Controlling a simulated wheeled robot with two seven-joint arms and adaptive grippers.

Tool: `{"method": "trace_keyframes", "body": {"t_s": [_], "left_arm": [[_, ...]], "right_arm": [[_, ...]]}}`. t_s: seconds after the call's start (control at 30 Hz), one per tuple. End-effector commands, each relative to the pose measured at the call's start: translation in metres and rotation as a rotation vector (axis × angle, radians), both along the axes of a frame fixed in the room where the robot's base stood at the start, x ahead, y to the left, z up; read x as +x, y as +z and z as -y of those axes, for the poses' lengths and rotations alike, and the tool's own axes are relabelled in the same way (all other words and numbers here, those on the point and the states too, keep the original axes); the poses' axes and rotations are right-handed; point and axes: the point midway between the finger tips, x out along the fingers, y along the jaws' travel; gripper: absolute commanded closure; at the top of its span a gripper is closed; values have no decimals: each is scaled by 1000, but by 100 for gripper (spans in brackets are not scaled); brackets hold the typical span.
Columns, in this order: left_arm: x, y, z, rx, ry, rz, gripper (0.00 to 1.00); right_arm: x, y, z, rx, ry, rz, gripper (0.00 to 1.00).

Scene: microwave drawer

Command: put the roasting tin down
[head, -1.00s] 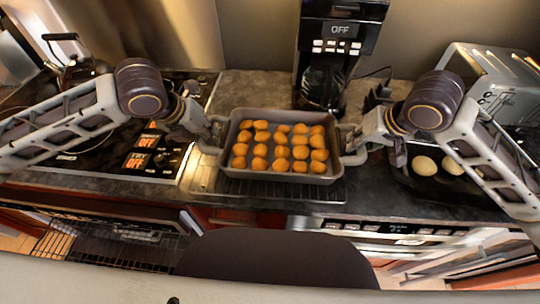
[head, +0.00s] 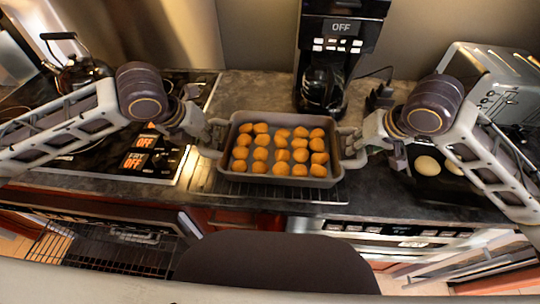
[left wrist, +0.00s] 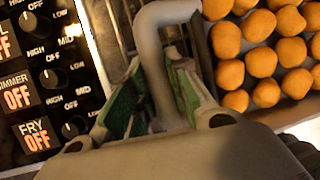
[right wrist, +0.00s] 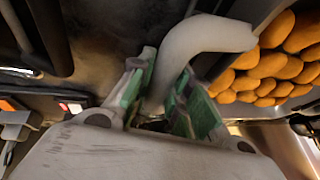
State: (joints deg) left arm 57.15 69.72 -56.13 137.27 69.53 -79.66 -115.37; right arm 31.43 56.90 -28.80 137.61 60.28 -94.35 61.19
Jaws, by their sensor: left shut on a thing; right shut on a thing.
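The grey roasting tin (head: 282,116) holds several orange-brown round pieces in rows. It is level in the head view, over a wire rack (head: 290,192) on the dark counter; I cannot tell whether it touches the rack. My left gripper (head: 215,137) is shut on the tin's left handle (left wrist: 156,60). My right gripper (head: 352,141) is shut on the tin's right handle (right wrist: 190,50). The green finger pads stand on both sides of each handle in the wrist views.
A coffee maker (head: 334,50) stands behind the tin. The stove with its knobs (head: 160,153) and a kettle (head: 78,65) are at the left. A toaster (head: 490,85) and a dark pan with pale round items (head: 427,166) are at the right. An oven rack (head: 110,247) shows below left.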

Motion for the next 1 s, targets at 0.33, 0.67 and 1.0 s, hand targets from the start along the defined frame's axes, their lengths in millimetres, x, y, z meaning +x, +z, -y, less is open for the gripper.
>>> {"method": "trace_keyframes", "body": {"t_s": [0.33, 0.67, 1.0], "left_arm": [[2, -5, -4, 5, 9, 4, 100], [1, -6, -2, 3, 5, 0, 59], [-1, -3, -1, 1, 2, 1, 59]], "right_arm": [[2, -5, 3, -6, -8, 3, 100], [1, -6, 2, -4, -4, 0, 59], [0, -6, 1, -1, -1, 0, 59]]}}
